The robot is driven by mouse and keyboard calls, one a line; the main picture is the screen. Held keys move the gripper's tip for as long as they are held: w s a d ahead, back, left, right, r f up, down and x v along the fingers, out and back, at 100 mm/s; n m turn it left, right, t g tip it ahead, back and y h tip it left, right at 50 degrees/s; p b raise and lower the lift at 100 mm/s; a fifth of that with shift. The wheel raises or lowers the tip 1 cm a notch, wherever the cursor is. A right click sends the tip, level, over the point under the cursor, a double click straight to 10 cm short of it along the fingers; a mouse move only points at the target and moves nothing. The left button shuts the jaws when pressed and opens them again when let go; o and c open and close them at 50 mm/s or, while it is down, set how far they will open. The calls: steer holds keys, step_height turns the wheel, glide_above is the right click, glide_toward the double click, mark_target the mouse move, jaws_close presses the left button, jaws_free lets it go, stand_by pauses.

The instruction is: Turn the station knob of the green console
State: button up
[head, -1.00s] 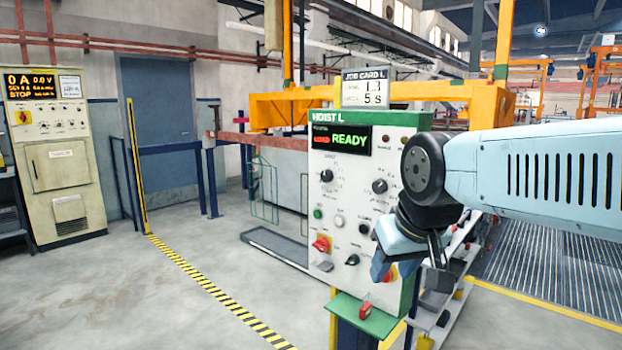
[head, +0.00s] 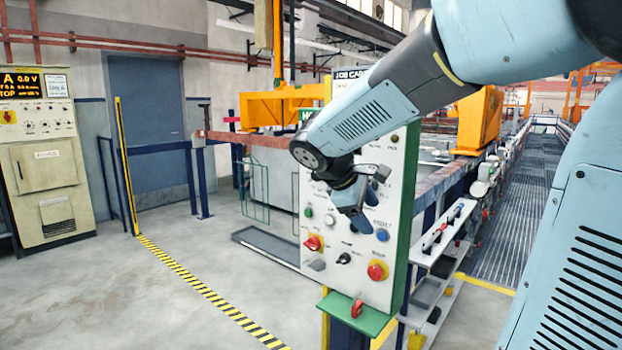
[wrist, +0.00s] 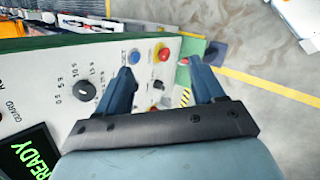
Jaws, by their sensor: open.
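The green console (head: 408,232) stands at the centre, a white panel in a green frame. My arm crosses its upper part, hiding most of the display and the upper-left dial area, so I cannot see the station knob clearly. My gripper (head: 357,208) is in front of the panel's middle, open and empty, fingers pointing down. In the wrist view my gripper (wrist: 160,75) has its fingers spread over the panel's lower part. A black dial (wrist: 87,89) marked in seconds lies left of the fingers, apart from them. The green READY display (wrist: 35,155) shows at lower left.
The panel also carries a red button on yellow (head: 377,270), a blue button (head: 382,237) and a red switch (head: 312,243). A green ledge (head: 345,322) juts out below. Shelving (head: 440,255) stands close on the right. The floor on the left (head: 110,305) is clear.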

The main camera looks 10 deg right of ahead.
steer(key=w+a+n+t+h, duration=0.1)
steer(key=w+a+n+h, duration=0.2)
steer(key=w, duration=0.4)
steer(key=w+a+n+t+h, duration=0.1)
steer(key=w+a+n+h, duration=0.15)
steer(key=w, duration=0.45)
steer(key=n+t+h, duration=0.2)
steer(key=n+t, duration=0.3)
steer(key=n, duration=0.2)
glide_toward(315, 176)
steer(key=x, duration=0.8)
steer(key=shift+w+d, duration=0.2)
steer(key=shift+w, duration=0.05)
steer(key=c, duration=1.1)
